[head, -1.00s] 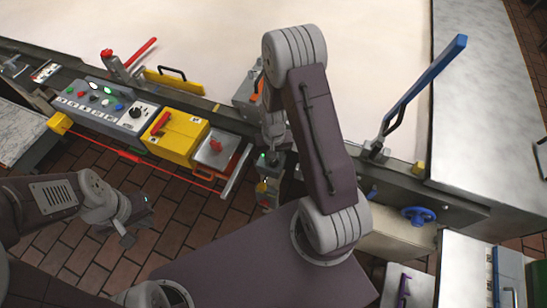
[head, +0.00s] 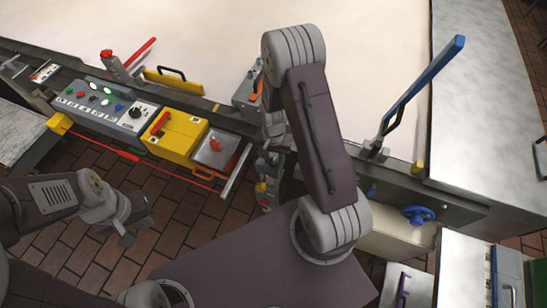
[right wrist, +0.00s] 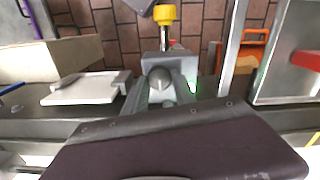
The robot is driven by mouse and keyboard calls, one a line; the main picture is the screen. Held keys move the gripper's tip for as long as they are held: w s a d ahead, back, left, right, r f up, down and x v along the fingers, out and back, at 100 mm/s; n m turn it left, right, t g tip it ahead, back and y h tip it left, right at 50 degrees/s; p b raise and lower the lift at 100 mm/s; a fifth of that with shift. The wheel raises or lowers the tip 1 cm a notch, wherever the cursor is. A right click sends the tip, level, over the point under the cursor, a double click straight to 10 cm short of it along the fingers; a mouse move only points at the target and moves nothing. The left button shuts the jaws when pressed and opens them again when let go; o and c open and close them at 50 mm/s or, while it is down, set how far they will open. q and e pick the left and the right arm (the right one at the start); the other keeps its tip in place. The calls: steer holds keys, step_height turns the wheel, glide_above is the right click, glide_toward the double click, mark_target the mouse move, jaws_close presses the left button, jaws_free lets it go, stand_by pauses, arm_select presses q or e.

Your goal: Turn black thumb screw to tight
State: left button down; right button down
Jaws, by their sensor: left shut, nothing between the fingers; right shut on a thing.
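A round dark grey knob (right wrist: 160,77) sits between the fingers of my right gripper in the right wrist view. It appears to be the black thumb screw. My right gripper (right wrist: 161,92) is shut on it. In the head view my right arm mostly covers this gripper and hides the screw, beside the machine's front edge. My left gripper (head: 128,233) is shut and empty, low over the brick floor at the left, away from the machine.
A yellow box (head: 177,137) with a red handle and a grey control panel (head: 105,103) line the machine's front edge. A blue lever (head: 420,90) and blue handwheel (head: 417,214) stand to the right. In the right wrist view a yellow cap (right wrist: 165,14) is close to the gripper.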

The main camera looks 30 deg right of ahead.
mark_target(273, 160)
steer(key=shift+w+r, duration=0.1)
steer(key=shift+w, duration=0.1)
steer(key=c, duration=1.1)
jaws_free()
steer(key=shift+o, duration=0.4)
steer(key=shift+s, duration=0.1)
step_height(273, 160, up, 9)
